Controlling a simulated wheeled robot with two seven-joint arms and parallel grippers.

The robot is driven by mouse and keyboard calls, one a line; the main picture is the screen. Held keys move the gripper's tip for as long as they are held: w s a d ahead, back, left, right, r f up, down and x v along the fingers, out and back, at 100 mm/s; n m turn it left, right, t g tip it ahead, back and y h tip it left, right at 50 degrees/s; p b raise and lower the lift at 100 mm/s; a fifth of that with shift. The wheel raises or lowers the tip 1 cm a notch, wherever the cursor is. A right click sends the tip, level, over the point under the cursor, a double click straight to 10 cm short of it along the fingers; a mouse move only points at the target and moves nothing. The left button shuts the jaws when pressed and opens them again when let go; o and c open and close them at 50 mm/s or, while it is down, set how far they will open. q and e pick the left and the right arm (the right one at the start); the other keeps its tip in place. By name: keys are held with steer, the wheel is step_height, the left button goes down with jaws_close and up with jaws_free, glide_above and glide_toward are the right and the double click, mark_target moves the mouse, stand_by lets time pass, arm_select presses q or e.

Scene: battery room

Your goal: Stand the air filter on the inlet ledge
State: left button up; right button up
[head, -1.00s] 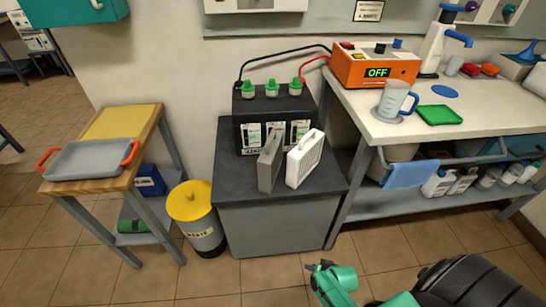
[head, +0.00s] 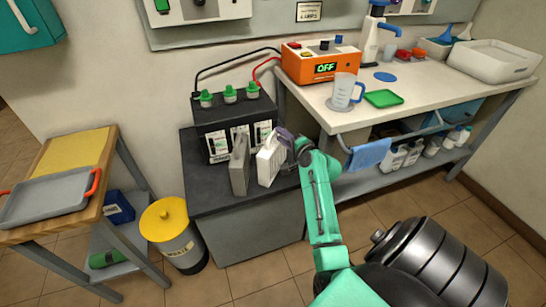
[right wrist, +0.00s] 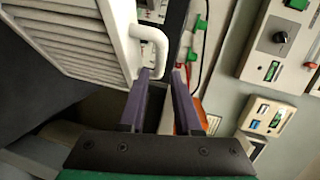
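A white air filter (head: 269,163) with a slatted face stands upright on the dark top of a low cabinet. In the right wrist view the filter (right wrist: 75,38) fills the upper left, with its white loop handle (right wrist: 160,48) on the near side. My right gripper (head: 286,137) is at the filter's right side. In the wrist view its two purple fingers (right wrist: 167,74) are apart, the left tip close to or touching the handle's lower end. Whether the handle is between them is unclear. I cannot pick out the inlet ledge for certain. My left gripper is out of view.
A grey panel (head: 239,167) stands close left of the filter. A black battery (head: 233,121) with green caps is behind them. The workbench (head: 425,82) is to the right, a yellow-lidded bin (head: 168,220) to the left. Cables run behind.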

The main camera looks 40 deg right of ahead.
mark_target(275, 132)
steer(key=x, duration=0.4)
steer(key=shift+w+f, duration=0.2)
steer(key=shift+s+a+r, duration=0.1)
jaws_close()
stand_by(1.0)
